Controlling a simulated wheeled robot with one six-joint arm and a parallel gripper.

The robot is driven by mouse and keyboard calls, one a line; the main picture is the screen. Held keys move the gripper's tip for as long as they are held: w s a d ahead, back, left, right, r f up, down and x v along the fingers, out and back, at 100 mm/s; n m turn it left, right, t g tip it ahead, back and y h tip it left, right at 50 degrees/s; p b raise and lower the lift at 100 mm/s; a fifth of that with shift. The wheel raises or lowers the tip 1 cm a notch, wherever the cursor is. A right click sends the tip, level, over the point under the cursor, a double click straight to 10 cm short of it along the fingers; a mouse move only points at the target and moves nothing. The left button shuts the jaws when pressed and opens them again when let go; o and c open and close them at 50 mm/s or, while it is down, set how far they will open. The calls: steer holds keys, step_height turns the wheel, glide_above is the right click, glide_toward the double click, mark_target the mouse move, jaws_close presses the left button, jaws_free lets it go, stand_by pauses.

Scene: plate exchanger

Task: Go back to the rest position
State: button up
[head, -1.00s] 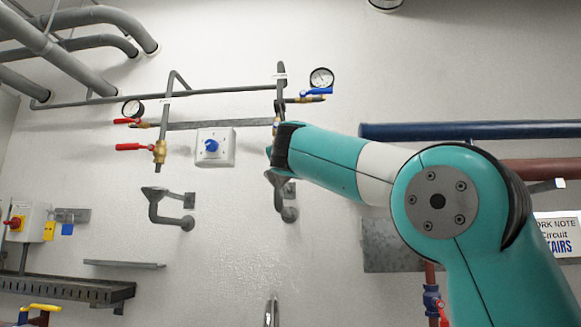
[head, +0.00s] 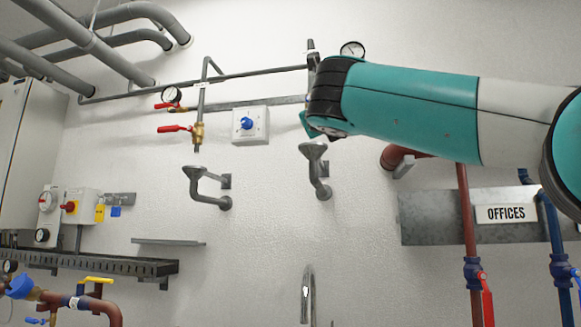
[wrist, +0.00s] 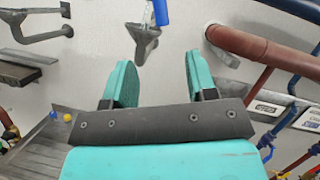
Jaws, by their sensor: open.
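My gripper (wrist: 160,85) shows in the wrist view with its two teal fingers wide apart and nothing between them. Beyond the fingers is a grey funnel-shaped drain (wrist: 143,40) on the wall, with the end of a blue handle (wrist: 162,12) above it. In the head view my teal and white arm reaches in from the right, and its dark-ringed end is near the wall pipes. The fingers are mostly hidden there behind my arm. The right funnel drain (head: 314,152) is just below the arm's end.
A white box with a blue knob (head: 247,124) and a red-handled valve (head: 197,133) are left of my arm. An OFFICES sign (head: 506,213), red pipes (head: 464,225) and a blue pipe (head: 556,235) are at right. The wall below the drains is mostly bare.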

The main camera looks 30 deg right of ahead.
steer(key=w+a+f+n+g+y+p, duration=0.1)
steer(key=w+a+f+n+y, duration=0.1)
steer(key=a+f+n+y, duration=0.35)
steer(key=w+a+f+n+y+p, duration=0.1)
steer(key=w+a+f+n+y, duration=0.15)
steer(key=f+n, duration=0.45)
steer(key=s+a+f+n+g+y+p, duration=0.1)
steer(key=s+a+f+n+g+y, duration=0.25)
steer(key=f+n, duration=0.4)
steer(key=s+a+f+n+g+y+p, duration=0.1)
steer(key=s+a+f+n+g+y, duration=0.2)
steer(key=f+n, duration=0.5)
steer(key=s+a+f+n+g+p, duration=0.1)
steer(key=s+a+f+n+g, duration=0.1)
steer(key=s+f+n+g, duration=0.3)
steer(key=s+a+f+n+g+y+p, duration=0.1)
steer(key=s+a+f+n+g, duration=0.1)
steer(key=s+f+n+g, duration=0.4)
steer(key=s+f+n, duration=0.5)
steer(key=s+f, duration=0.2)
steer(key=s, duration=0.5)
steer(key=shift+s+n, duration=0.2)
steer(key=shift+n, duration=0.1)
steer(key=shift+a+g, duration=0.15)
steer(key=shift+g, duration=0.1)
